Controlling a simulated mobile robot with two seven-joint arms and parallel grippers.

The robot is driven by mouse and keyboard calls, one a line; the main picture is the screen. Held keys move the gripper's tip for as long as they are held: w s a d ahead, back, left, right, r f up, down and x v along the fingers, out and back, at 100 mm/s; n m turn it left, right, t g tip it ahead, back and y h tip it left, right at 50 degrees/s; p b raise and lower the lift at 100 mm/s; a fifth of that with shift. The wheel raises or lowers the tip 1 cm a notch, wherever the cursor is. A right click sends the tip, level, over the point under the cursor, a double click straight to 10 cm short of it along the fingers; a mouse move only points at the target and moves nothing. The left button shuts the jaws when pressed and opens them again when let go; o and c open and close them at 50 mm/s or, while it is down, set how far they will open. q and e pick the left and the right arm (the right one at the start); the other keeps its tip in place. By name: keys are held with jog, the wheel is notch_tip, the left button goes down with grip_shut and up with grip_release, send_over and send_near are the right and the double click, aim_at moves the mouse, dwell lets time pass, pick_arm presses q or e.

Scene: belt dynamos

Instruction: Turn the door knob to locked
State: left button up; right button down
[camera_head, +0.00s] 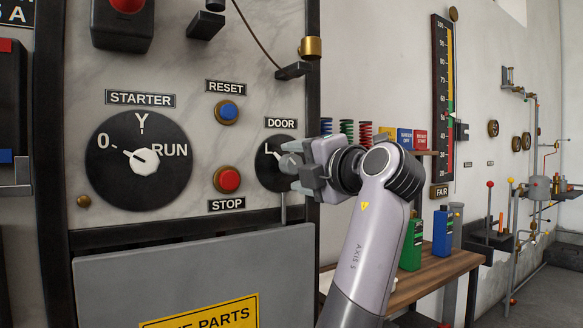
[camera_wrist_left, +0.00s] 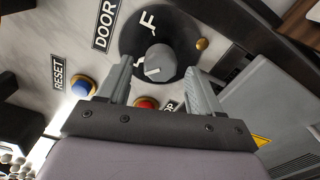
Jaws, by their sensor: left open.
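The door knob is a small grey knob (camera_wrist_left: 160,60) on a round black dial (camera_head: 263,168) under the DOOR label (camera_head: 281,123). In the head view an L shows on the dial, and my gripper hides its right part. In the left wrist view the dial (camera_wrist_left: 128,38) shows two white letters, and the knob has a pale mark on its face. I cannot tell which letter the mark faces. My left gripper (camera_head: 295,172) is open in front of the dial. In the wrist view its fingers (camera_wrist_left: 158,76) stand either side of the knob, with gaps showing.
Left of the dial are the blue RESET button (camera_head: 228,111), the red STOP button (camera_head: 227,180) and the large STARTER dial (camera_head: 112,150). A grey parts box (camera_head: 180,275) juts out below. A wooden bench (camera_head: 440,272) with bottles stands to the right.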

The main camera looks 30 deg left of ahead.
pick_arm(q)
jog(key=v, duration=0.4)
jog(key=shift+s+d, duration=0.1)
jog(key=shift+d, duration=0.1)
dwell(0.4)
